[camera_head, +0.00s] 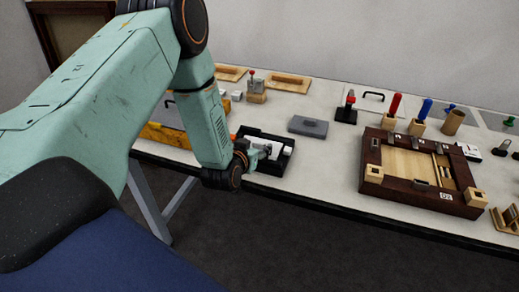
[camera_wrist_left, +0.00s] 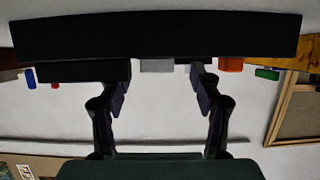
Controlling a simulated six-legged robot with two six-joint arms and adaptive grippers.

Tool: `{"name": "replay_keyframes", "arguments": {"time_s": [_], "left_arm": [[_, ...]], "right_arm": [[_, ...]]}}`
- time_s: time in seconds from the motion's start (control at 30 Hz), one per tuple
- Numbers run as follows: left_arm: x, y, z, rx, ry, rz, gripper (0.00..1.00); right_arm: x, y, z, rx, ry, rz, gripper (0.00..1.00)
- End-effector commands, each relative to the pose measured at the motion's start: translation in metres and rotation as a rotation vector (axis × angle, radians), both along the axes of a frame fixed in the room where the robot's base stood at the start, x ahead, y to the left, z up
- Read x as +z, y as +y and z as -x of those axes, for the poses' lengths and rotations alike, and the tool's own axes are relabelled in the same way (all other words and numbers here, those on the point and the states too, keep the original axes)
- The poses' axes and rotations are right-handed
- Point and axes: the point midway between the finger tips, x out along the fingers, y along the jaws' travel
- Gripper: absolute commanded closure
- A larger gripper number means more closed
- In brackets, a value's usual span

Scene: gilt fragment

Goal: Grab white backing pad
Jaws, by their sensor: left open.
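A black tray (camera_head: 268,168) stands near the front edge of the table and holds white blocks. One white piece (camera_head: 287,150) shows at its right side; I cannot tell which piece is the white backing pad. My left gripper (camera_head: 262,150) is at the tray, its fingers partly lost against the white pieces. In the left wrist view the open fingers (camera_wrist_left: 160,78) stand apart, with a pale block (camera_wrist_left: 157,65) showing between and beyond their tips. A long black shape (camera_wrist_left: 155,37), likely the tray, spans the top there. No contact is visible. My right gripper is not in view.
A dark wooden frame (camera_head: 375,172), red (camera_head: 395,104) and blue (camera_head: 425,108) handled tools stand further right. The table between tray and frame is clear.

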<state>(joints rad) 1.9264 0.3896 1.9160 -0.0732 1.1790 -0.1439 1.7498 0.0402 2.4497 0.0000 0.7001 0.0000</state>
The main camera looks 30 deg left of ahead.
Motion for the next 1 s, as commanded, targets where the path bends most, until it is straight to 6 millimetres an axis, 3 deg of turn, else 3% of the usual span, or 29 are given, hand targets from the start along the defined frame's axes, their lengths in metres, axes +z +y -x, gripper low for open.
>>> {"name": "replay_keyframes", "arguments": {"time_s": [0.17, 0.43, 1.0], "left_arm": [[-0.006, 0.002, -0.016, -0.003, 0.000, -0.002, 0.36], [-0.007, 0.002, -0.019, -0.003, 0.000, 0.000, 0.36], [-0.007, 0.002, -0.018, -0.002, 0.001, 0.000, 0.84]], "right_arm": [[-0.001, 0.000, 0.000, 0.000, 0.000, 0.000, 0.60], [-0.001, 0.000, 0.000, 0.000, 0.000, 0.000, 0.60], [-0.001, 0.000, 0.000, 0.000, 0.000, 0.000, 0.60]]}}
